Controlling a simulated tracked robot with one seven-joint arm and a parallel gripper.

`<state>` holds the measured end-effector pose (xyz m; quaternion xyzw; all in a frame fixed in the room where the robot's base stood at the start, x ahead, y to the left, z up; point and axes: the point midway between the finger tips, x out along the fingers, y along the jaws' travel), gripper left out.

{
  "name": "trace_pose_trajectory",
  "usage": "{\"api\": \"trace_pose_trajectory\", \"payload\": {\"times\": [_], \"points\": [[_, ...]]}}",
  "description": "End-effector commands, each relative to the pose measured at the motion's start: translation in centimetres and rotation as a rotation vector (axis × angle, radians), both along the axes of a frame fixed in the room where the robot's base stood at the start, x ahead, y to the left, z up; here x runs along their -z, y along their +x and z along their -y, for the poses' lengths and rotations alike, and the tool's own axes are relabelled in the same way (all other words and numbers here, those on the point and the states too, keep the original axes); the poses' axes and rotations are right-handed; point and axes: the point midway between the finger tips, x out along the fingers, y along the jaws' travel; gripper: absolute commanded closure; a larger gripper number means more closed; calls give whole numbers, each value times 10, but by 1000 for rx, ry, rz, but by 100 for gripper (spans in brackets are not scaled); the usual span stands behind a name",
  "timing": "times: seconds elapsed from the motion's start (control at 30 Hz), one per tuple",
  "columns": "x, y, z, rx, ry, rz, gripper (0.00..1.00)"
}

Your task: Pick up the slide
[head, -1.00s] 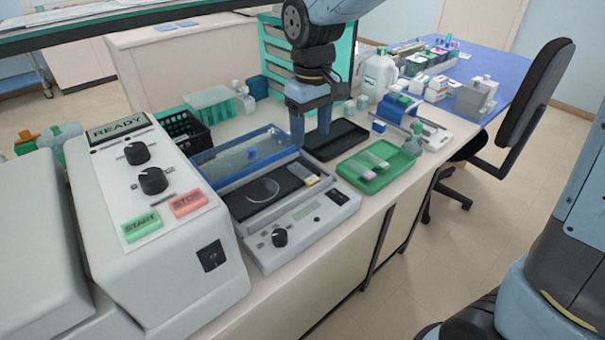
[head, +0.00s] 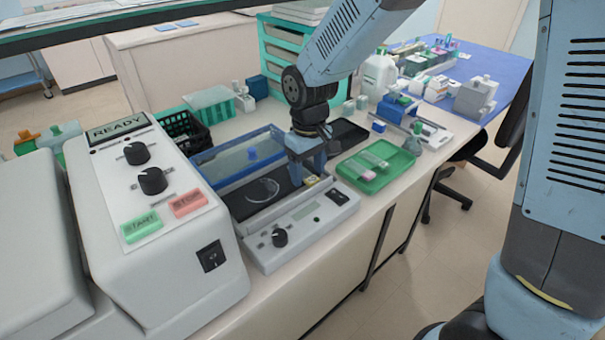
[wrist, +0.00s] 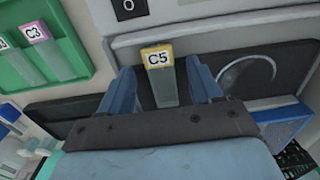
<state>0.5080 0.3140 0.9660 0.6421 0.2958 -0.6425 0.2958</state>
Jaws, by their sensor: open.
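A glass slide with a yellow label marked C5 (wrist: 165,90) lies on the black plate (wrist: 232,72) of a white bench device. In the head view its yellow label (head: 311,181) shows just below my gripper (head: 308,172). In the wrist view my gripper (wrist: 162,82) is open, with one blue finger on each side of the slide. The fingers look apart from the slide's edges; contact cannot be told. The slide's far end is hidden behind my gripper's body.
A green tray (head: 368,187) with other slides, one labelled C3 (wrist: 36,32), stands to the right of the device (head: 300,225). A large white START/STOP machine (head: 170,235) is at left. A dark tray (head: 348,134) lies behind.

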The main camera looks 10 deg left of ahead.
Motion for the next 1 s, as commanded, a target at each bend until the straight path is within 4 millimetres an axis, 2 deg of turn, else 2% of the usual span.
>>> {"api": "trace_pose_trajectory", "payload": {"times": [0.23, 0.83, 0.87, 1.0], "points": [[1, 0, 0, 0, 0, 0, 37], [1, 0, -1, -1, 0, 0, 95], [1, 0, -1, -1, 0, 0, 97], [1, 0, -1, -1, 0, 0, 97]]}}
